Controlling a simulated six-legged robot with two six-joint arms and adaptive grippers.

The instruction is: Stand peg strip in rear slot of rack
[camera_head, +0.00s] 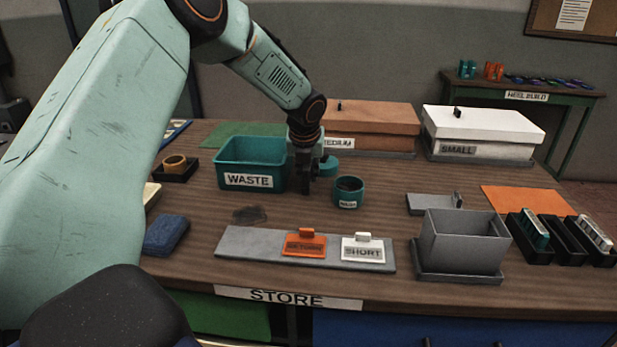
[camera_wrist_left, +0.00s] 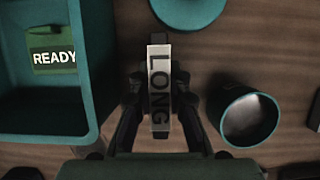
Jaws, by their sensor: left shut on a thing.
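My left gripper (camera_head: 305,188) is upright over the table between the teal WASTE bin and a small teal cup. In the left wrist view, its fingers (camera_wrist_left: 160,112) are shut on a pale plate marked LONG (camera_wrist_left: 159,88). A teal peg strip (camera_head: 535,230) and a whitish one (camera_head: 594,233) sit in black holders at the right. The black holder between them (camera_head: 568,241) looks empty. I cannot tell which of these is the rack, or its rear slot. My right gripper is not in view.
The WASTE bin (camera_head: 249,157) holds a green READY tag (camera_wrist_left: 53,57); the teal cup (camera_head: 349,190) stands close right of the gripper. A grey box (camera_head: 462,241) stands left of the holders. RETURN (camera_head: 303,243) and SHORT (camera_head: 362,248) plates sit on a grey strip in front.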

